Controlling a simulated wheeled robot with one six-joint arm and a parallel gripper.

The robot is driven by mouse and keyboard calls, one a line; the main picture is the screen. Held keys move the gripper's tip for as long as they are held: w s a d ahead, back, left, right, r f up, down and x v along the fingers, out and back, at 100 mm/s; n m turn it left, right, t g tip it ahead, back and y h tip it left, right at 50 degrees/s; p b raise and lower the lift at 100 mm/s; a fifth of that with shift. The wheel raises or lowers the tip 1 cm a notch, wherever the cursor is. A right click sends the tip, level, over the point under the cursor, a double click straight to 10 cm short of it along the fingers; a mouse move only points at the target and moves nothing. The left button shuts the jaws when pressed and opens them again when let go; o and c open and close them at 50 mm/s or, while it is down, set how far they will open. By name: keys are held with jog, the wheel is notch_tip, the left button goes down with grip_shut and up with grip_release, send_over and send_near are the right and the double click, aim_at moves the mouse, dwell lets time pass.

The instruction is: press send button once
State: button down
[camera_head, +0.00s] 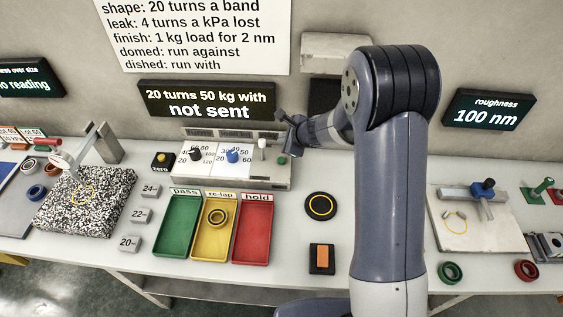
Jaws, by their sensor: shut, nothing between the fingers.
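The grey control panel (190,178) stands at the back of the bench. It carries a black knob (195,154), a blue knob (232,156), a pale upright lever (262,146) and a small green button (282,160) at its right end. No "send" label is readable on it. My gripper (290,149) is shut and empty, close above and beside the green button. Whether it touches the button cannot be told. The display (207,105) above reads "20 turns 50 kg with not sent".
Green (176,255), yellow (213,253) and red (251,257) trays stand in front of the panel; a ring (216,212) lies in the yellow one. A black round pad (320,206) and an orange block on a black base (322,258) sit right of them.

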jog(key=b, duration=0.3)
send_over(284, 161)
notch_tip(284, 161, down, 5)
jog(key=shift+r, duration=0.15)
jog(key=shift+f+b, duration=0.95)
jog(key=shift+b, duration=0.15)
jog(key=shift+f, duration=0.1)
dwell(0.7)
jog(key=shift+f+b, duration=0.35)
jog(key=shift+b, duration=0.25)
jog(key=shift+f+b, duration=0.5)
jog(key=shift+b, duration=0.1)
dwell(0.5)
jog(key=shift+r, duration=0.1)
jog(key=shift+r+p, duration=0.75)
jog(key=shift+r, duration=0.15)
jog(key=shift+r, duration=0.1)
notch_tip(284, 161, up, 5)
jog(key=p, duration=0.4)
